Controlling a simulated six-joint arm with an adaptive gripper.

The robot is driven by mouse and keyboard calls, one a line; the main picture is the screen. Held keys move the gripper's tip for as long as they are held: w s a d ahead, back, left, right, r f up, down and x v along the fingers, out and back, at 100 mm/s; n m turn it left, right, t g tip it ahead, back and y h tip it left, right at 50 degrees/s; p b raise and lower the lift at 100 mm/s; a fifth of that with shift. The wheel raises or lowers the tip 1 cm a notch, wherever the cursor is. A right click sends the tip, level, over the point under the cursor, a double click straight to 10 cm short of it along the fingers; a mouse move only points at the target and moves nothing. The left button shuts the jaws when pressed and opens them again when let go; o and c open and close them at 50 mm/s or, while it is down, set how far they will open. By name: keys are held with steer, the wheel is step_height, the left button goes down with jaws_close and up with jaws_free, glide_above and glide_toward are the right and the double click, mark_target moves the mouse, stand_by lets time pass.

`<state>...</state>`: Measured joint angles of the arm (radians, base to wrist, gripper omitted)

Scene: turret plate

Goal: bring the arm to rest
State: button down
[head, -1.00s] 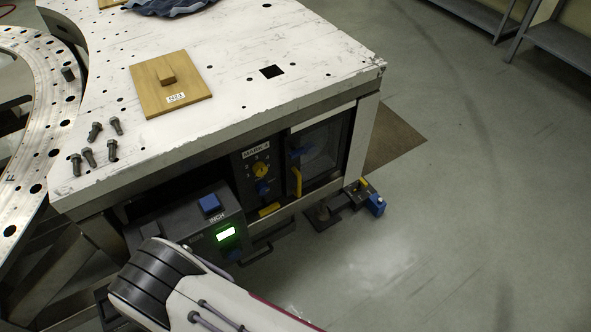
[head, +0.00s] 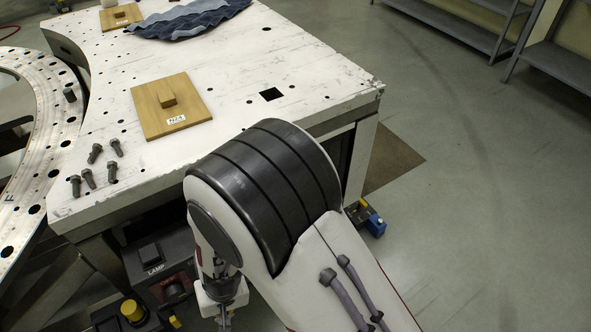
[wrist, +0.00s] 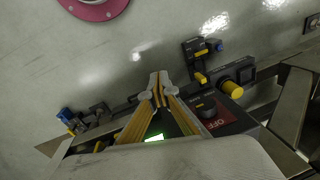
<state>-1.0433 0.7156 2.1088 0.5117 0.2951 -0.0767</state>
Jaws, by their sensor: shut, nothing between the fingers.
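My arm rises in front of the plate's front edge in the head view, with its dark banded joint covering part of the table corner. My gripper (wrist: 158,88) is shut and empty in the wrist view, its two pale fingertips together. Beyond the tips is bare grey floor. The control box with a red OFF panel (wrist: 228,117) and a yellow knob (wrist: 238,74) lies to the right of the fingers. A lit green display (wrist: 153,137) shows between the finger linkages. In the head view the gripper is partly seen below the joint; its fingertips are not clear.
The white turret plate (head: 230,70) holds a wooden board (head: 170,117), several bolts (head: 95,154) and a blue cloth (head: 185,20). A LAMP box (head: 152,252) sits under its front edge. A blue-ended fixture (head: 374,225) is near the corner. Floor at right is clear.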

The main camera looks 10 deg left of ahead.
steer(key=w+d+r+m, duration=0.1)
steer(key=w+d+r, duration=0.1)
steer(key=d+r, duration=0.65)
steer(key=w+d+r, duration=0.3)
steer(key=d+r, duration=0.5)
steer(key=r, duration=0.2)
steer(key=s+d+r+m+t, duration=0.1)
steer(key=d+r+m+t, duration=0.2)
steer(key=d+r, duration=0.5)
steer(key=d+r+m+t+h, duration=0.1)
steer(key=d+r+m+t, duration=0.2)
steer(key=d+r, duration=0.6)
steer(key=d, duration=0.6)
steer(key=shift+s+d+t, duration=0.35)
steer(key=shift+s+t, duration=0.05)
stand_by(1.4)
